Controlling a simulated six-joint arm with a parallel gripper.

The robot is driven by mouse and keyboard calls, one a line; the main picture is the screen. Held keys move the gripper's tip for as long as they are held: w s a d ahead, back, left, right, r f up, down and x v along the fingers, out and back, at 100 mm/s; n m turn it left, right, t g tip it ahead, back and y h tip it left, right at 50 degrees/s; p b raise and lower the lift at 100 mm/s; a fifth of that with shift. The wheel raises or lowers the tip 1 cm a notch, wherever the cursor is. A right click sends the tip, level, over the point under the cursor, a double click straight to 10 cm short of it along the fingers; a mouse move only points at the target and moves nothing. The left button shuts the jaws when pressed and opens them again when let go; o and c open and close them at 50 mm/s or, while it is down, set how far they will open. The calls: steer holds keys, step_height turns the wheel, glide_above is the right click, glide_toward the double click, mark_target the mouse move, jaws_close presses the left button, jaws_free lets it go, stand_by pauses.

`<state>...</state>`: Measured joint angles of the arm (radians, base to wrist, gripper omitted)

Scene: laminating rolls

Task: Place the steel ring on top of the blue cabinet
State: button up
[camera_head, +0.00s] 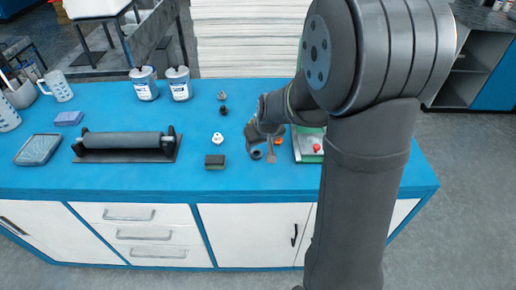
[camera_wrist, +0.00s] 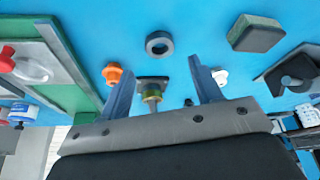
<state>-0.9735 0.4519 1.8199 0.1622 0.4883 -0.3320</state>
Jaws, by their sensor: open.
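The steel ring (camera_wrist: 149,46) is a dark grey ring lying flat on the blue top. It also shows in the head view (camera_head: 257,154), just below my gripper's end. The blue cabinet (camera_head: 120,187) is a long workbench with a blue top and white doors and drawers. My gripper (camera_wrist: 165,66) is open and empty above the top, its two blue-grey fingers spread. The ring lies beyond the fingertips in the wrist view, apart from them. In the head view my gripper (camera_head: 262,140) is small and partly hidden by my arm.
A small plate with a brass part (camera_wrist: 152,95) shows between the fingers. An orange knob (camera_wrist: 113,73), a white knob (camera_wrist: 220,76) and a dark block (camera_wrist: 255,33) are nearby. A green-based device (camera_head: 310,146) stands right; a roller (camera_head: 124,141) lies left. Bare top lies at front.

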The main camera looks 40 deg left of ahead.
mark_target(256, 155)
steer(key=v, duration=0.6)
stand_by(0.3)
steer(key=x, duration=1.2)
steer(key=shift+r, duration=0.15)
